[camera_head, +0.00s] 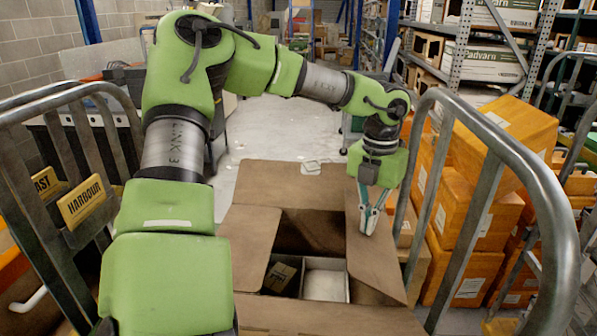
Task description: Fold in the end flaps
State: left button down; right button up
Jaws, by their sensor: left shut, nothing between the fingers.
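An open brown cardboard box stands in front of me with its flaps spread. The far flap (285,182) lies outward at the back, the left flap (247,245) leans out to the left and the right flap (374,264) leans out to the right. The near flap (320,321) runs along the bottom edge of the view. Inside are a small brown carton (280,276) and a white box (325,284). My left gripper (369,226) is shut and empty, pointing down over the right flap; I cannot tell whether it touches. My right gripper is not in view.
Curved metal cart rails (500,140) stand close to my left gripper's right side, with more rails (85,95) at the left. Orange cartons (462,210) are stacked beyond the right rails. A clear floor aisle (270,125) lies behind the box.

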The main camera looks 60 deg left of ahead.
pick_arm(q)
notch_tip(320, 180, down, 6)
jog(key=b, duration=0.5)
jog(key=shift+r, duration=0.25)
dwell(0.9)
jog(key=shift+r, duration=0.1)
notch_tip(320, 180, up, 14)
jog(key=p, duration=0.8)
jog(key=shift+f, duration=0.2)
jog(key=shift+f, duration=0.1)
